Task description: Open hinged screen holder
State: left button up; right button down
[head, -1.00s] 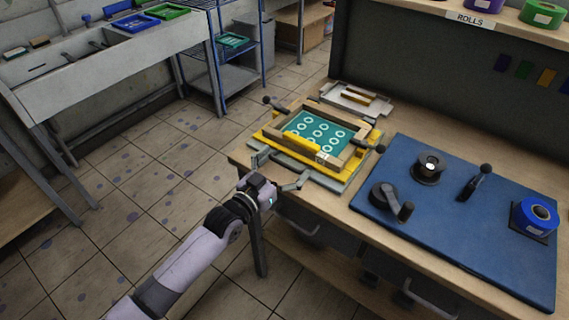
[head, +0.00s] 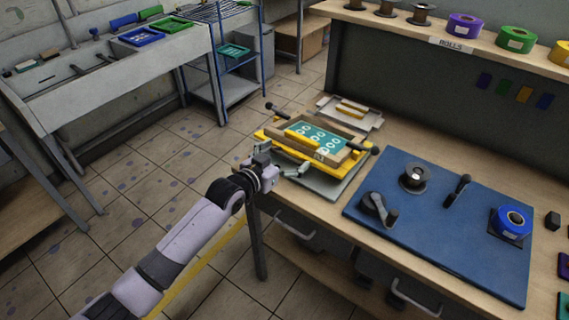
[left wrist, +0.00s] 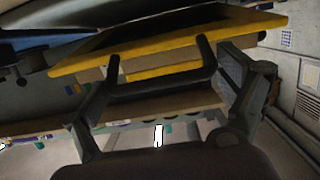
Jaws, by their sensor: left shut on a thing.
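The hinged screen holder is a yellow frame (head: 340,166) at the near left corner of the bench, with a wooden-edged teal screen (head: 318,137) in it. Its near edge stands raised and tilted above a grey base plate (head: 322,182). In the left wrist view its yellow edge (left wrist: 170,49) slants across the top, with a dark U-shaped handle (left wrist: 160,86) below. My left gripper (head: 280,160) is at the holder's near edge. Its fingers are on either side of the handle, shut on the holder; the exact contact is hard to see. My right gripper is not in view.
A blue mat (head: 440,225) with a crank, a spool and a blue roll lies right of the holder. A light tray (head: 350,111) sits behind it. A shelf of rolls (head: 463,27) runs above. Open floor lies left of the bench.

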pick_arm(q)
jog(key=w+d+r+p, duration=0.2)
jog(key=w+d+r, duration=0.2)
jog(key=r, duration=0.5)
jog(key=w+d+r+p, duration=0.2)
jog(key=w+d+r, duration=0.3)
jog(key=w+r, duration=0.3)
jog(key=shift+r, duration=1.15)
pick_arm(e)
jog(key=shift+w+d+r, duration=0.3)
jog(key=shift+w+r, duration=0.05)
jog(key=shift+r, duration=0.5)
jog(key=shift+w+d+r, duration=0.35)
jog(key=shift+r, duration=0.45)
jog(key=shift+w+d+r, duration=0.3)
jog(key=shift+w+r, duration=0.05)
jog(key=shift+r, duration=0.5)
pick_arm(q)
jog(key=shift+w, duration=0.1)
jog(key=o, duration=1.3)
jog(key=shift+o, duration=0.3)
jog(key=shift+f, duration=0.1)
jog(key=shift+a, duration=0.1)
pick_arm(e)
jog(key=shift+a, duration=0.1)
